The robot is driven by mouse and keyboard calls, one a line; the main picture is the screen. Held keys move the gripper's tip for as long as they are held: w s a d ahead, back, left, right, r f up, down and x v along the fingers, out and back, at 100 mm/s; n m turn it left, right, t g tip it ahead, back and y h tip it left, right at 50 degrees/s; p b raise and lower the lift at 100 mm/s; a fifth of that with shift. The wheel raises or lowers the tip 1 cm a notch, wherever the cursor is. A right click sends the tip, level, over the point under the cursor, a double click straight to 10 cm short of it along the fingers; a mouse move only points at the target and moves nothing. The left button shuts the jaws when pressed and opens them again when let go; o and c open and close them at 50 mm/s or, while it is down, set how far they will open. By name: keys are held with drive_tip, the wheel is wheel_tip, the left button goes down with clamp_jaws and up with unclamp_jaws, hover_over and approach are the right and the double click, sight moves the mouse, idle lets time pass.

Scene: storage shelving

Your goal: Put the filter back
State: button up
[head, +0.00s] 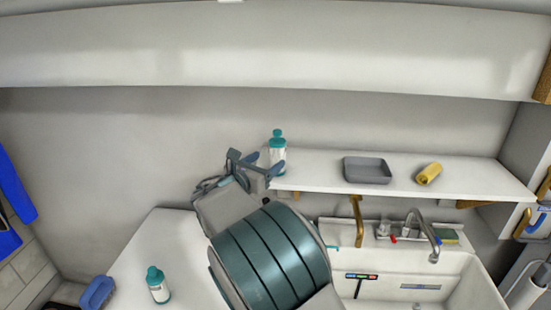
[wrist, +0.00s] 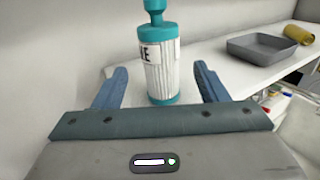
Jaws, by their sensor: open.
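A filter-like cylinder (head: 278,155) with a white ribbed body, teal ends and a label stands upright on the white wall shelf, near its left end. In the wrist view the same cylinder (wrist: 162,75) is centred between my fingers, with a gap on each side. My gripper (head: 264,164) is open and level with the shelf, just left of the cylinder in the head view; it also shows in the wrist view (wrist: 160,68). A similar teal-and-white bottle-shaped item (head: 158,288) stands on the lower white counter at left. Whether the fingers reach past the cylinder I cannot tell.
The shelf (head: 314,172) also holds a grey tray (head: 367,170) and a yellow roll (head: 429,173) to the right. Below are a sink (head: 390,289) and faucet (head: 421,229). A blue object (head: 97,292) lies at lower left. The upper wall is bare.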

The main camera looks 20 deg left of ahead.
drive_tip(key=d+v, duration=0.1)
drive_tip(key=v, duration=0.3)
drive_tip(key=s+d+f+m+g+h, duration=0.15)
drive_tip(key=d+m+g, duration=0.45)
drive_tip(key=d, duration=0.8)
drive_tip(key=d+f+m+g+h, duration=0.15)
drive_tip(key=d+m+g, duration=0.25)
drive_tip(key=d+m, duration=0.75)
drive_tip(key=s+d+f+m+g+y, duration=0.25)
drive_tip(key=s+d+m+g, duration=0.3)
drive_tip(key=s+d, duration=0.85)
drive_tip(key=s+d+f+m+y, duration=0.2)
drive_tip(key=s+m+y, duration=0.2)
drive_tip(key=s+m, duration=0.6)
drive_tip(key=shift+s+m+t, duration=0.25)
drive_tip(key=shift+m+t, duration=0.05)
drive_tip(key=shift+t, duration=0.15)
drive_tip(key=shift+d+y, duration=0.2)
drive_tip(key=shift+y, duration=0.05)
